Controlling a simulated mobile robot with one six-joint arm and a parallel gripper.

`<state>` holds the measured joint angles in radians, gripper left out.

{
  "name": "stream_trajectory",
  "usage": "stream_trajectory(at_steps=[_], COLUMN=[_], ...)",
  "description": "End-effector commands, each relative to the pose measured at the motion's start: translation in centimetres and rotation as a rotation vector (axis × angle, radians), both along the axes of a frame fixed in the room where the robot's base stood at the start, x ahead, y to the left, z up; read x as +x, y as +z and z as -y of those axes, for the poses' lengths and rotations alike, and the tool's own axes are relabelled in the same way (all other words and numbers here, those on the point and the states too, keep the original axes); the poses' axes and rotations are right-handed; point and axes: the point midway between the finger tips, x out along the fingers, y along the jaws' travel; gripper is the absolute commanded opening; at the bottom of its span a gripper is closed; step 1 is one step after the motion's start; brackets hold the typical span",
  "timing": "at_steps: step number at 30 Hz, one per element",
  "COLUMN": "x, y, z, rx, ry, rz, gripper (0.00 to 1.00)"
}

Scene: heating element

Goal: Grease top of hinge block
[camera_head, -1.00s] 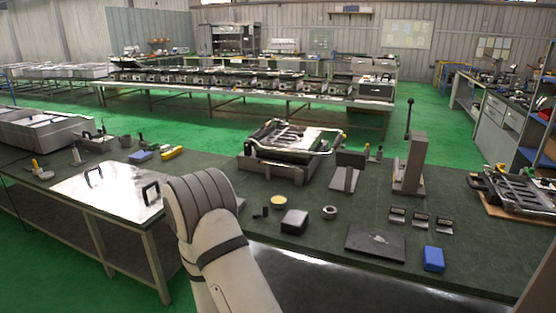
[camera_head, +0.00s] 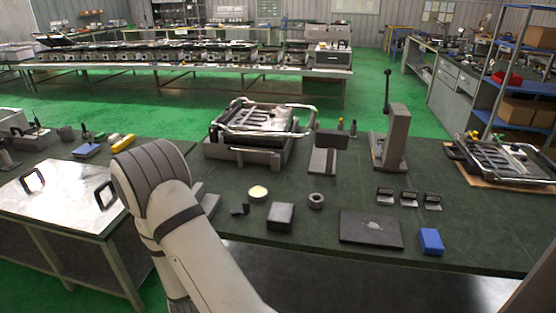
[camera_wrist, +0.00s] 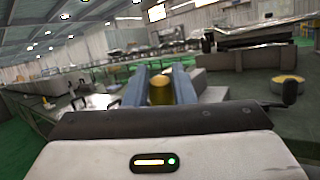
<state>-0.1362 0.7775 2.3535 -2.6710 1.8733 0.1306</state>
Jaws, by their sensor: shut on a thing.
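My gripper (camera_wrist: 160,88) is shut on a brass-coloured cylinder (camera_wrist: 160,92), held between two blue fingers in the wrist view. In the head view my arm hides the gripper. A grey block (camera_head: 209,201) shows partly behind my arm on the dark green bench; it seems to show just beyond the fingers in the wrist view (camera_wrist: 212,94). I cannot tell for sure whether it is the hinge block. A round tin with pale yellow contents (camera_head: 258,193) stands to its right and also shows in the wrist view (camera_wrist: 287,87). No contact between cylinder and block is clear.
A dark block (camera_head: 281,216), a ring (camera_head: 316,201), a black plate (camera_head: 371,229) and a blue box (camera_head: 431,241) lie along the bench front. A metal frame assembly (camera_head: 255,135) and a lever press (camera_head: 391,140) stand behind. A shiny panel (camera_head: 60,200) lies left.

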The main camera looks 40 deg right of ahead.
Motion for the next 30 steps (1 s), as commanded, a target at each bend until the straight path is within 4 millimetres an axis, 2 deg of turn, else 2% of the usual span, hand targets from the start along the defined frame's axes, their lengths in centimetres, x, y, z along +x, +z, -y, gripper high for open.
stream_trajectory(at_steps=[1, 5, 8, 12, 15, 18, 21, 24, 30], x=[0.1, 0.1, -0.6, -2.6, -4.6, -6.5, -8.0, -8.9, -9.2], y=[1.2, 4.1, 6.7, 10.1, 12.0, 13.4, 14.2, 14.4, 13.4], z=[1.1, 5.9, 11.1, 18.4, 22.7, 25.9, 27.9, 29.0, 29.3], rx=[0.0, 0.002, 0.014, 0.048, 0.08, 0.113, 0.138, 0.153, 0.159], ry=[-0.037, -0.201, -0.378, -0.631, -0.787, -0.911, -0.995, -1.041, -1.058], rz=[-0.004, -0.05, -0.102, -0.182, -0.233, -0.273, -0.301, -0.317, -0.325], gripper=[0.0, 0.0, 0.0, 0.0, 0.0, 0.0, 0.0, 0.0, 0.0])
